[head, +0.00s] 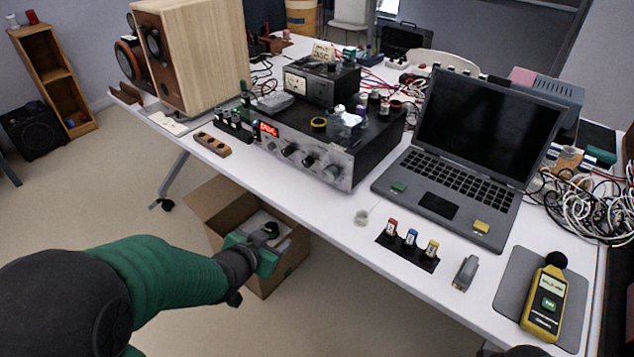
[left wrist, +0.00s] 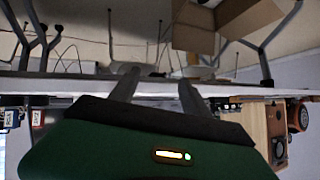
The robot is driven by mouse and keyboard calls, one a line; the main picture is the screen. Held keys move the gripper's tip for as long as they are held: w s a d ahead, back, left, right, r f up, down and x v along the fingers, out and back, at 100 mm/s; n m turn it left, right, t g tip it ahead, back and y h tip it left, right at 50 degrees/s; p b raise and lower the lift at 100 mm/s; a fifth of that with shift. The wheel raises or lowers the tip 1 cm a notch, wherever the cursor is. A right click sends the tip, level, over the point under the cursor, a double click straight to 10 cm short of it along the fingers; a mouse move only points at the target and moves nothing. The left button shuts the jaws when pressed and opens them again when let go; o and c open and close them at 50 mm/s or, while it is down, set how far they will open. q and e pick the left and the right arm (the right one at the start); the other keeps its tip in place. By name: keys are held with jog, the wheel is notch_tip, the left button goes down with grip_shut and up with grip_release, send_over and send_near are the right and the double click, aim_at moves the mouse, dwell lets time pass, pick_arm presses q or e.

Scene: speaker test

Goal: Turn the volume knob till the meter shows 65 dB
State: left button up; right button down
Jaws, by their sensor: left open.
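The amplifier (head: 325,145) is a dark box with a silvery front panel, standing on the white table. I cannot tell which knob is for volume. The yellow sound meter (head: 543,305) lies on a grey mat at the table's right front; its reading is too small to make out. My left gripper (head: 268,246) is open and empty, in front of the table edge and apart from the amplifier. Its fingers also show in the left wrist view (left wrist: 157,88).
An open laptop (head: 470,150) stands right of the amplifier. Small coloured-top items (head: 410,243) sit on a black strip near the front edge. A wooden speaker (head: 195,50) stands at the left. A cardboard box (head: 215,205) is on the floor behind my left gripper.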

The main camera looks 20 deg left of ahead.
pick_arm(q)
notch_tip(320, 180, up, 2)
jog(key=w+m+t+h+b, duration=0.2)
jog(key=t, duration=0.1)
jog(key=m+t+h+b, duration=0.2)
jog(key=m+t+h, duration=0.1)
jog(key=h, duration=0.1)
send_near(328, 176)
jog(key=b+x, duration=0.4)
jog(key=x, duration=0.4)
jog(key=shift+w+d, duration=0.1)
jog(key=shift+w, duration=0.25)
jog(key=shift+w+d, duration=0.1)
jog(key=shift+w, duration=0.15)
jog(key=shift+r, duration=0.1)
grip_shut()
